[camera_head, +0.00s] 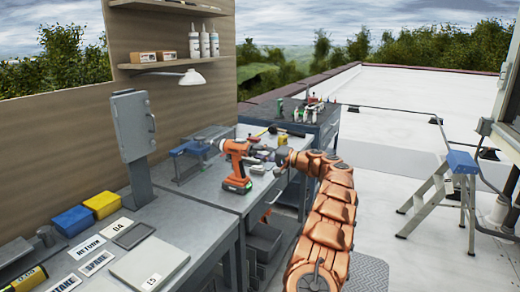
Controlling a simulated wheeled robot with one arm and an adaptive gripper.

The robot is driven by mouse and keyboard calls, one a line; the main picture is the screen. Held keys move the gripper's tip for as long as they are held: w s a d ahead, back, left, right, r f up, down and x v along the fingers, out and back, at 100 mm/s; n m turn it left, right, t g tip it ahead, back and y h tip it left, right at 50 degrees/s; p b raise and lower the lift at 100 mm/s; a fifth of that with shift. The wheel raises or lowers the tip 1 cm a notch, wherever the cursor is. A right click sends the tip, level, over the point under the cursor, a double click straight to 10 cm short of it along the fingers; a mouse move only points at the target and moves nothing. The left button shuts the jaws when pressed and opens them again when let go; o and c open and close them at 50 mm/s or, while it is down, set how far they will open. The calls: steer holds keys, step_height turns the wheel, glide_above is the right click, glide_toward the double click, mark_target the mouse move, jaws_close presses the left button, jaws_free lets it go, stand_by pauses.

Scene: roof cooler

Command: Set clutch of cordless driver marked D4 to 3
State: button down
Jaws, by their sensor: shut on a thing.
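An orange cordless driver (237,150) stands upright on its battery (236,185) on the grey workbench (205,195). Its nose points right, toward my arm. My gripper (268,153) is at the front end of the driver, at the end of my orange arm, which comes in from the lower right. It is shut on the driver's front part. The clutch ring, its numbers and any D4 mark are too small or covered to read. Small dark and reddish things lie close behind the gripper, partly hidden.
A grey post-mounted box (134,125) and a lamp (192,78) are at left. Yellow (103,204) and blue bins and label cards (87,248) lie front left. A stepladder (440,190) stands right on the roof.

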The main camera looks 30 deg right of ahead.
steer(key=shift+m+p, duration=3)
steer(key=shift+m, duration=2)
steer(key=c, duration=0.8)
jaws_free()
steer(key=v, duration=1.2)
steer(key=shift+f, duration=0.1)
